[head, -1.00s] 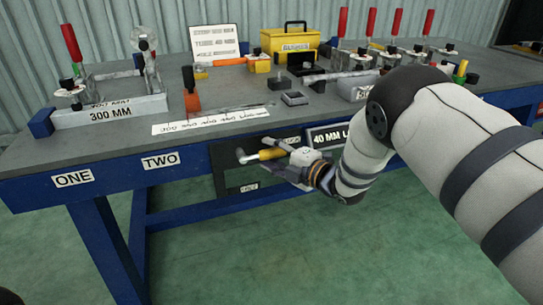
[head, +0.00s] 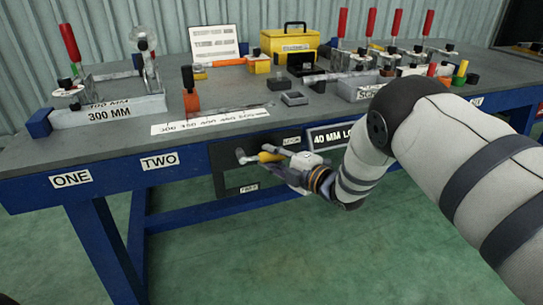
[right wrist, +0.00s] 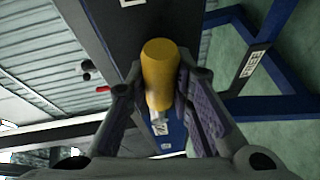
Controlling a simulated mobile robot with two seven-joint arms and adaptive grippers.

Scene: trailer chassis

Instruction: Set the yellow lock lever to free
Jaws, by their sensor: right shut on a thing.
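The yellow lock lever (head: 268,157) sits on a dark panel at the front of the bench, its grey pivot to the left. Its yellow handle points right, roughly level, in the head view. The LOCK label (head: 291,141) is above right of it, and the FREE label (head: 249,188) is below. My right gripper (head: 281,157) is shut on the handle from the right. In the right wrist view the yellow handle (right wrist: 160,62) lies between the two fingers. My left gripper is not in view.
The blue bench edge (head: 118,171) runs beside the panel, with a "40 MM" sign (head: 331,136) to the right. On the bench top stand red-handled clamps, an orange-handled tool (head: 191,100) and a yellow box (head: 290,40). The floor below the lever is clear.

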